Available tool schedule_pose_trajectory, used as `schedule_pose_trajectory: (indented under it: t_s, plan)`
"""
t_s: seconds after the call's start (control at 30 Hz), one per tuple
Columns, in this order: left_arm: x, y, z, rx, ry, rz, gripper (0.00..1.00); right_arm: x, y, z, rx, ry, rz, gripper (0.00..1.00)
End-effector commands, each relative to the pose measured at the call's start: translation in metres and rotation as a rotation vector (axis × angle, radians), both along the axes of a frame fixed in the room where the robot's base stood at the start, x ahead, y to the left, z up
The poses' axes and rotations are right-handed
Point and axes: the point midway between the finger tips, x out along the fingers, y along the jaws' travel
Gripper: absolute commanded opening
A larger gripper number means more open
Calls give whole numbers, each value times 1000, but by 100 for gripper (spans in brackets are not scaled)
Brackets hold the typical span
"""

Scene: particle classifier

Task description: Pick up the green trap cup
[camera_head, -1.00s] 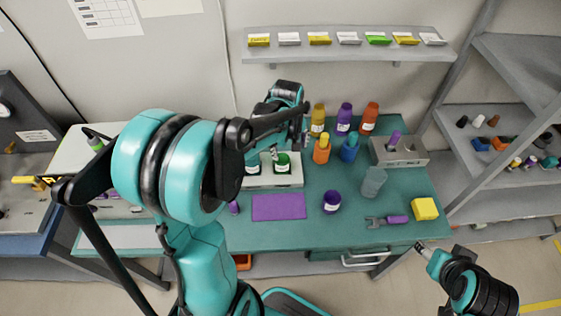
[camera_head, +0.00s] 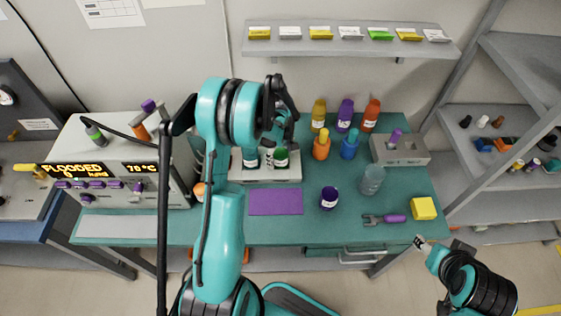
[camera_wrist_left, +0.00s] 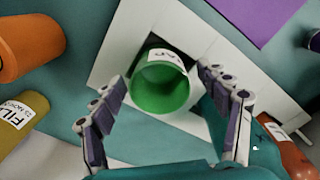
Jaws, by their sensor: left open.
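The green trap cup (camera_head: 281,156) stands in the white holder (camera_head: 262,181) on the teal bench, at its right side. In the left wrist view the cup (camera_wrist_left: 160,82) is upright with its open mouth toward the camera and a white label on its rim. My left gripper (camera_wrist_left: 160,98) is open, with one finger on each side of the cup and a gap to each. In the head view the left arm partly covers the holder and the gripper. My right gripper (camera_head: 422,243) is low at the right, off the bench's front edge; its jaws are too small to judge.
A purple mat (camera_head: 275,202) lies in front of the holder. A purple cup (camera_head: 328,198), a clear bottle (camera_head: 372,180) and a yellow block (camera_head: 423,208) stand to the right. An orange bottle (camera_head: 321,145) and a blue bottle (camera_head: 349,146) stand close right of the holder.

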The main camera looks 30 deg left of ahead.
Motion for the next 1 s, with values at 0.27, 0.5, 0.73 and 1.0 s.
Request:
schedule_pose_trajectory:
  t_s: [0.27,0.5,0.73,1.0]
  plan:
    - [0,0,-7,0,0,-1,75,0,0,-1,0,0,0,53]
    - [0,0,-7,0,0,-1,20,0,0,-1,0,0,0,53]
    - [0,0,-7,0,0,-1,20,0,0,-2,0,0,0,53]
    - [0,0,10,0,0,-1,20,0,0,4,0,0,0,53]
